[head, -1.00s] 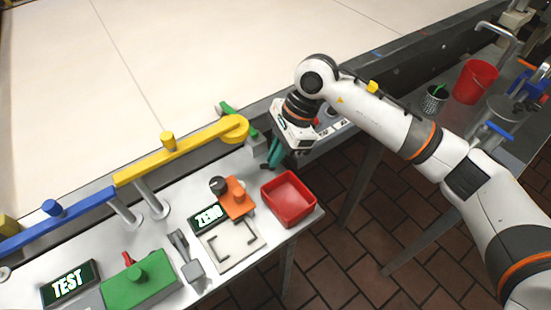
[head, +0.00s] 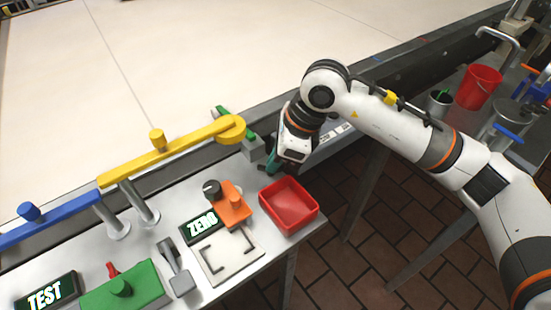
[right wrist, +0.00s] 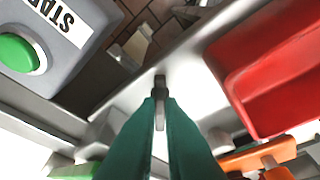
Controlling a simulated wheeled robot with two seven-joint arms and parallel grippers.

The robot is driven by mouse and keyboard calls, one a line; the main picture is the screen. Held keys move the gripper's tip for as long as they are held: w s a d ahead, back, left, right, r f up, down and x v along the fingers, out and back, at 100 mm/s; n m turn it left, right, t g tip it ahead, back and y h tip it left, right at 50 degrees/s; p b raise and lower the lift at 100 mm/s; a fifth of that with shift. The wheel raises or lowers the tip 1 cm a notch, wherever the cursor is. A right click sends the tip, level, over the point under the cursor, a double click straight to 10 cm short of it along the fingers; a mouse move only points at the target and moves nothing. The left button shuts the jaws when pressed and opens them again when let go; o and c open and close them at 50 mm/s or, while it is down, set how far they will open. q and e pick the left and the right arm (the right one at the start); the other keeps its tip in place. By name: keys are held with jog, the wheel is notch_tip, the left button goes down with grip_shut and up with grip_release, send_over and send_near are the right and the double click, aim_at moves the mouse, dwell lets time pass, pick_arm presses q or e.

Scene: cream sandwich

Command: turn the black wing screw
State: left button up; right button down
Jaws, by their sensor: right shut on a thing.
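The black wing screw (right wrist: 160,84) shows in the right wrist view as a small dark piece at the tips of my teal fingers. My right gripper (right wrist: 160,97) is shut on it, and the fingers hide part of it. In the head view my right gripper (head: 271,163) points down at the table's back edge, just behind the red bin. There the screw is too small and covered to make out clearly. My left gripper is not in view.
The red bin (head: 289,206) stands close in front of my right gripper. A box with a green button (right wrist: 17,53) and "START" label is near the fingers. The yellow lever (head: 165,163), the orange block (head: 233,210) and the ZERO display (head: 201,225) lie to the left.

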jog(key=c, duration=1.6)
grip_release()
jog(key=shift+o, duration=0.2)
jog(key=v, duration=1.2)
jog(key=shift+b, duration=0.4)
